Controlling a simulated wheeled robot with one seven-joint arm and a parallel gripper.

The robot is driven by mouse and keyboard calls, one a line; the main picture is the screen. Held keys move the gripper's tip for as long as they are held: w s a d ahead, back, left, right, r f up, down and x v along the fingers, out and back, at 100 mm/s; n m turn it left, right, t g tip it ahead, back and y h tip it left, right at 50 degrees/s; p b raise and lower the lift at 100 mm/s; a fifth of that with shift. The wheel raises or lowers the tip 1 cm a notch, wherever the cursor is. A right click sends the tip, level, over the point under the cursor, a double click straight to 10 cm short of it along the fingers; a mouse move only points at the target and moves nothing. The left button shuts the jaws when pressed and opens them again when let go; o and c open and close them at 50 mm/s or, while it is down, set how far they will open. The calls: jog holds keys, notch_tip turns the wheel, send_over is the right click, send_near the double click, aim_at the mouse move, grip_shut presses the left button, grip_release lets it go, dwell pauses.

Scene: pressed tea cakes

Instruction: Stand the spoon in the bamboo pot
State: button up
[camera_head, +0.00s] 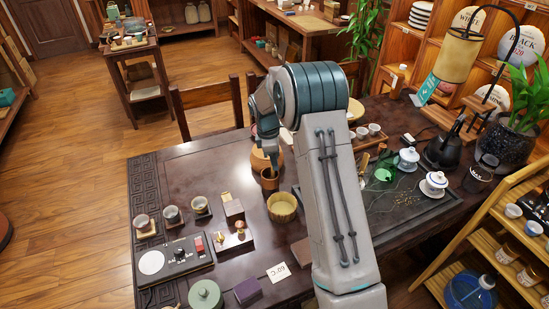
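My arm reaches over the dark table, and my gripper (272,162) points down at the far side. Its fingertips are small and partly hidden, so I cannot tell whether they are open or shut. Directly below them stands a small brown pot (269,183), which looks like the bamboo pot. The fingertips are at or just above its mouth; I cannot tell whether anything touches. I cannot make out the spoon; it may be hidden by the gripper or in the pot.
A yellowish ribbed bowl (282,208) stands just in front of the pot. A round wooden object (260,160) is behind it. Several small cups stand at the left, near a black panel (174,263). A dark tea tray (405,212) with white lidded cups lies right of my arm.

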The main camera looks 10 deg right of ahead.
notch_tip(320, 180, up, 14)
jog(key=a+b, duration=0.1)
jog(key=a, duration=0.1)
jog(key=shift+w+f+b, duration=0.2)
jog(key=shift+b, duration=0.15)
dwell(0.7)
